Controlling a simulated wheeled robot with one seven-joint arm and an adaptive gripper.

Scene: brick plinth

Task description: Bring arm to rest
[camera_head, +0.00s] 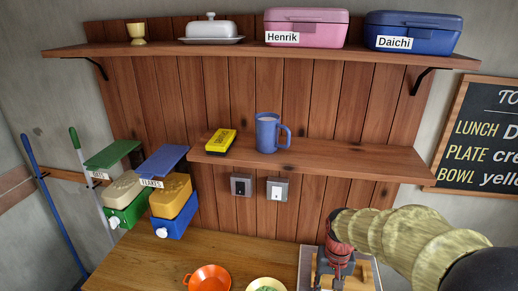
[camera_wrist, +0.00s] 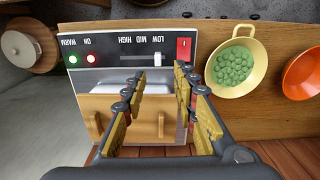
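My arm reaches in from the right in the head view, and my gripper (camera_head: 338,270) hangs down at its end, over the right part of the wooden table. In the wrist view my gripper (camera_wrist: 158,78) has its two fingers apart with nothing held between them. Beyond the fingers is an appliance with a black control panel (camera_wrist: 105,55), a slider, a red switch, and green and red lights. Its wood-coloured front is partly hidden by the fingers.
An orange bowl (camera_head: 208,278) and a yellow two-handled bowl of green balls (camera_wrist: 255,53) stand beside the appliance. Two dispensers (camera_head: 172,197) stand at left.

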